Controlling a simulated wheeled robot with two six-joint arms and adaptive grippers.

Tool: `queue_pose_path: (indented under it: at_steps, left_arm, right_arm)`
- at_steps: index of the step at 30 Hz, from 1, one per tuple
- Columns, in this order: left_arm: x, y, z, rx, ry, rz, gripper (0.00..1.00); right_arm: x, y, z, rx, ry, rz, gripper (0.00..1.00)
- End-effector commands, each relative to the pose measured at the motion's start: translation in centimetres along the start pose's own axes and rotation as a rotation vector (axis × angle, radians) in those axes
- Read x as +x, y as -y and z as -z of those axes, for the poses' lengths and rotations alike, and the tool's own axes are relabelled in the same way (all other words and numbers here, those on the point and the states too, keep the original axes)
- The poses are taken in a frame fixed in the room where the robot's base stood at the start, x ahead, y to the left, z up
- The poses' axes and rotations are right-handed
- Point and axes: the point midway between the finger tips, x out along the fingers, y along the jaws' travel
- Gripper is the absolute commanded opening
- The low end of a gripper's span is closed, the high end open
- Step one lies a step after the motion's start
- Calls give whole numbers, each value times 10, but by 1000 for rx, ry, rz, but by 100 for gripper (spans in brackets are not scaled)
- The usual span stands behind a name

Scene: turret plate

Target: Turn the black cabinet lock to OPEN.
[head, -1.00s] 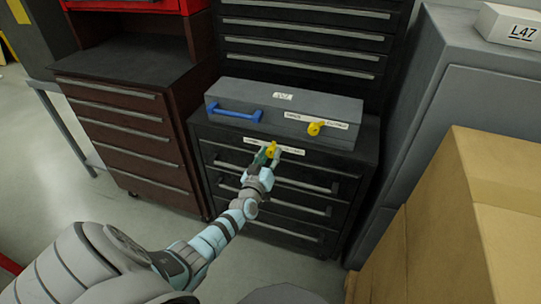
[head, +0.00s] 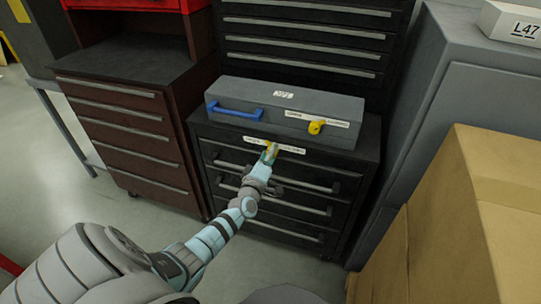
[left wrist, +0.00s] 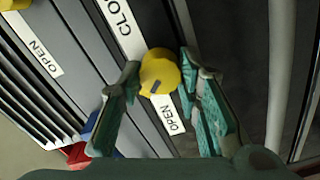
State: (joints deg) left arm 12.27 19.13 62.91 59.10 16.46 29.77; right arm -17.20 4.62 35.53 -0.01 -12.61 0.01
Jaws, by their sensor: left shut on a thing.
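The black cabinet (head: 345,165) stands in the middle of the head view, with a yellow lock knob on its top front strip. In the left wrist view the knob (left wrist: 158,68) sits between a label starting "CLO" (left wrist: 118,22) and an OPEN label (left wrist: 171,119). A dark mark shows on the knob's lower part. My left gripper (head: 268,153) is at the knob and hides much of it in the head view. Its green fingers (left wrist: 160,76) stand on either side of the knob, shut on it. My right gripper is not in view.
A grey case (head: 285,100) with a blue handle (head: 235,111) and its own yellow knob (head: 316,127) lies on the cabinet top. A brown drawer cabinet (head: 125,130) stands left. A grey locker (head: 440,100) and cardboard boxes (head: 480,220) stand right.

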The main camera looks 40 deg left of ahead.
Motion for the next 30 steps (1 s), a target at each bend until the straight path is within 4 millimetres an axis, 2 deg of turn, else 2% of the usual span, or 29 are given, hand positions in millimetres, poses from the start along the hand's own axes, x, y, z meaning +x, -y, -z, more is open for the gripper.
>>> queue_pose_path:
  at_steps: [9, 21, 22, 24, 25, 30]
  left_arm:
    - [-1, 3, -2, -75, 6, 7, 3]
    - [-1, 3, -2, -79, 5, 7, 3]
    - [-1, 3, -2, -79, 5, 7, 36]
    - [-1, 3, -1, -79, 4, 6, 47]
    - [-1, 3, -1, -79, 4, 6, 51]
    - [-1, 2, -1, -78, 3, 3, 51]
  right_arm:
    - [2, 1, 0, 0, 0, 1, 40]
    - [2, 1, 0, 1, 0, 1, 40]
    - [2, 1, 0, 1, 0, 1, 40]
    - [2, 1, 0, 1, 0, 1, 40]
    - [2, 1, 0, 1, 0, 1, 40]
    - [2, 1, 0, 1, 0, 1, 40]
